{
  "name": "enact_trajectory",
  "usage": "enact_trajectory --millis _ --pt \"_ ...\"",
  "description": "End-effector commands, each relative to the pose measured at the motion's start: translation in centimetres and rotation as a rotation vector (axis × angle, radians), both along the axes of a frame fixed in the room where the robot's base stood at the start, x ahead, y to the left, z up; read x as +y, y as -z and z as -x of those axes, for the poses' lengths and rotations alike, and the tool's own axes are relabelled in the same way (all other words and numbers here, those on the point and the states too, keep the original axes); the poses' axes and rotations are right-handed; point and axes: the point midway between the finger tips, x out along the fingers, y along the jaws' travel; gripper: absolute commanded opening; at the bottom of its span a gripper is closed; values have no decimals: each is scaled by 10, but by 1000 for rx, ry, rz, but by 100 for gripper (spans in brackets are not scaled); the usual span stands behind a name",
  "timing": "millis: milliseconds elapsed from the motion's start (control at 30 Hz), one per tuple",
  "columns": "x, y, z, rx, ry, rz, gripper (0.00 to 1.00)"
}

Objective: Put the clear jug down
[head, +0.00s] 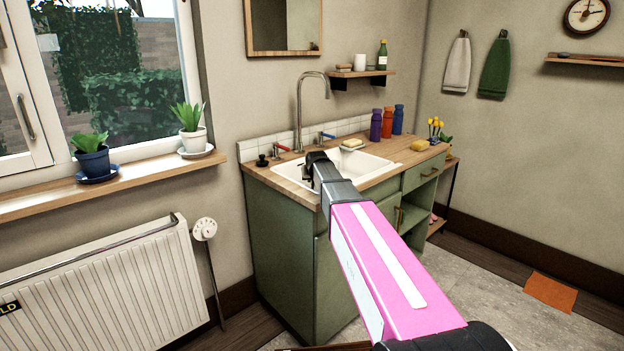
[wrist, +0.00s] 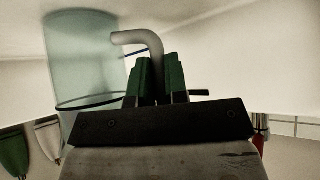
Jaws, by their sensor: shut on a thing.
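The clear jug (wrist: 84,55) shows in the wrist view as a pale, see-through cylinder left of my fingers, with a dark ring around it. A grey bent handle beside it runs between the two green fingers. My gripper (wrist: 159,62) is shut on that handle. In the head view my gripper (head: 312,160) is over the white sink (head: 362,163), near its left part. There the jug is mostly hidden or too faint to make out. I cannot tell whether it touches the sink bottom.
A tall tap (head: 299,110) stands behind the sink, with red and blue levers beside it. A black stopper (head: 262,160) is on the left counter. A sponge (head: 352,143) on a dish, several coloured bottles (head: 387,122) and a yellow sponge (head: 420,145) are further right.

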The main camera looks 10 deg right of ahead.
Motion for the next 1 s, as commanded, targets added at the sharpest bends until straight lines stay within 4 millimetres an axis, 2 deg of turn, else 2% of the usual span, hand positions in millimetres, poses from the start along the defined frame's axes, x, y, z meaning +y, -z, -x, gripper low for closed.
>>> enact_trajectory --millis 67,100,133,167,567,1000 --pt "0 2 0 0 0 0 0" --pt "0 2 0 0 0 0 27" --pt "0 2 0 0 0 0 37" --pt "0 2 0 0 0 0 40" --pt "0 -3 2 0 0 0 40" --pt "-2 -45 47 -1 0 0 40"
